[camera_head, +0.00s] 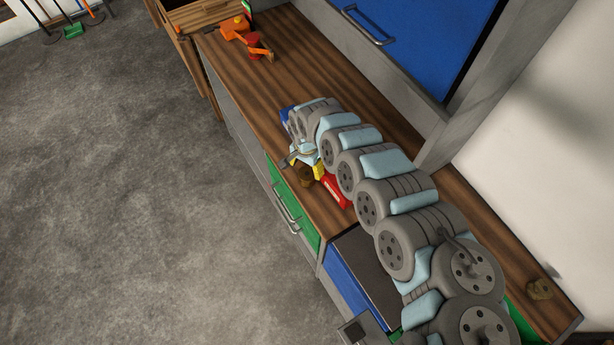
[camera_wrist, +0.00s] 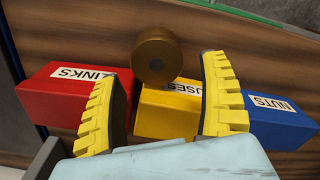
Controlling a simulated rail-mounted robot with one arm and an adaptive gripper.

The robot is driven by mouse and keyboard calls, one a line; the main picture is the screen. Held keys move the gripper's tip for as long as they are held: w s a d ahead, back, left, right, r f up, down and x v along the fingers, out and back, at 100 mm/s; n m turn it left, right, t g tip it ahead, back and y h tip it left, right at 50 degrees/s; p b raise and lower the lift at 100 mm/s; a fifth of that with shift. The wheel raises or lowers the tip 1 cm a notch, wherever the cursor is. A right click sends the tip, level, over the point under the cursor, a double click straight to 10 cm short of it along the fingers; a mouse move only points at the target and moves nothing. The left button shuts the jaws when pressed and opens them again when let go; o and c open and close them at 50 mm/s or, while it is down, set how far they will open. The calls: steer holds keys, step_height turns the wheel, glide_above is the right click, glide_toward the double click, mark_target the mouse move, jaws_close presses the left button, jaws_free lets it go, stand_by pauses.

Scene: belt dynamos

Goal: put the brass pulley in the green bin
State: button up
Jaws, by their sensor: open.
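The brass pulley (camera_wrist: 157,55) is a short brown-gold cylinder with a dark centre. It stands on the wooden bench against the yellow FUSES box. In the head view the pulley (camera_head: 305,175) shows near the bench's front edge. My gripper (camera_wrist: 166,66) is open, with its yellow ribbed fingers to either side and the pulley just beyond the gap between the tips, apart from both. In the head view my gripper (camera_head: 304,157) is over the boxes, partly hidden by my arm. Green patches (camera_head: 521,325) show behind my arm at lower right; I cannot tell whether they are the green bin.
A red LINKS box (camera_wrist: 65,92), the yellow FUSES box (camera_wrist: 165,115) and a blue NUTS box (camera_wrist: 275,122) stand in a row beside the pulley. Another small brass object (camera_head: 540,289) is at the bench's right end. Orange and red items (camera_head: 247,38) lie at the far end.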

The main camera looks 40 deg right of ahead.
mark_target(307, 174)
steer(key=shift+s+a+f, duration=0.1)
steer(key=shift+f, duration=1.15)
steer(key=shift+s+a+f, duration=0.1)
steer(key=shift+f, duration=1.15)
steer(key=shift+d+f, duration=0.15)
steer(key=shift+f, duration=0.65)
steer(key=c, duration=1)
